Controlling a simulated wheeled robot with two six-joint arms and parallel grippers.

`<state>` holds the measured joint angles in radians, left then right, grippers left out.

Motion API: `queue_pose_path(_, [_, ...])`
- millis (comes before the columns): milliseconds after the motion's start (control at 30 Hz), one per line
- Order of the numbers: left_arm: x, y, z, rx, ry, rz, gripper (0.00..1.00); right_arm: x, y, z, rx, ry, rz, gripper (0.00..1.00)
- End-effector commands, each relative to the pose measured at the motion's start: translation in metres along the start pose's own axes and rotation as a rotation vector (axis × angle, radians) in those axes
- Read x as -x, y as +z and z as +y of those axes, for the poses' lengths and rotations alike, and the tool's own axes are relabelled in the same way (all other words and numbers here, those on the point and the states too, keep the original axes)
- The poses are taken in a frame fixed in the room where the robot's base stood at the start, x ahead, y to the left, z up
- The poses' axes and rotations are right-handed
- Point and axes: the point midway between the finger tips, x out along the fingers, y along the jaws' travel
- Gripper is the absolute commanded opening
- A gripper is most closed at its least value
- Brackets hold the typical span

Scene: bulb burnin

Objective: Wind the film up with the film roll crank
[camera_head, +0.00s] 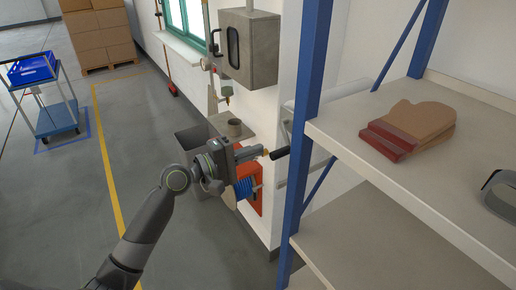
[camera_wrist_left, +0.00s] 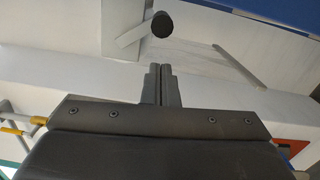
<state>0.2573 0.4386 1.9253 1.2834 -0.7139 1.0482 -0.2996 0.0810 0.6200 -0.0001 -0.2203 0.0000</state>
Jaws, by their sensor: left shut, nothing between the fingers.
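The crank's black handle (camera_head: 279,153) shows just left of the blue shelf post, near a pale bar on the wall. In the left wrist view the handle (camera_wrist_left: 161,24) is a dark round knob seen nearly end-on, beside a pale flat arm (camera_wrist_left: 134,34). My left gripper (camera_head: 258,151) reaches right towards the handle. Its fingers (camera_wrist_left: 161,68) are shut and empty, with a visible gap between their tips and the knob in the wrist view. My right gripper is out of view.
A shelf (camera_head: 350,129) with a blue post (camera_head: 300,130) stands close on the right and holds oven mitts (camera_head: 412,127). A grey wall cabinet (camera_head: 249,47) hangs above my left gripper. A blue cart (camera_head: 57,122) stands far left. The floor between is open.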

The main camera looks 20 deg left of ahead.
Motion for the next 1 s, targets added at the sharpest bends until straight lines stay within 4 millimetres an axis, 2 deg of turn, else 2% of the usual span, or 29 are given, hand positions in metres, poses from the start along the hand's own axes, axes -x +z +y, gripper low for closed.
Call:
queue_pose_path(33, [-0.002, 0.007, 0.004, 0.004, 0.002, -0.002, 0.0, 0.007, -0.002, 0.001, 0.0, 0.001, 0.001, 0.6])
queue_pose_path(300, [-0.005, 0.02, 0.001, 0.0, 0.001, 0.0, 0.0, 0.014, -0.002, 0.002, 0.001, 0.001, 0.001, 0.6])
queue_pose_path(1000, [-0.011, 0.015, 0.002, 0.036, 0.002, 0.0, 0.0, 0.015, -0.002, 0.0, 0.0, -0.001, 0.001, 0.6])
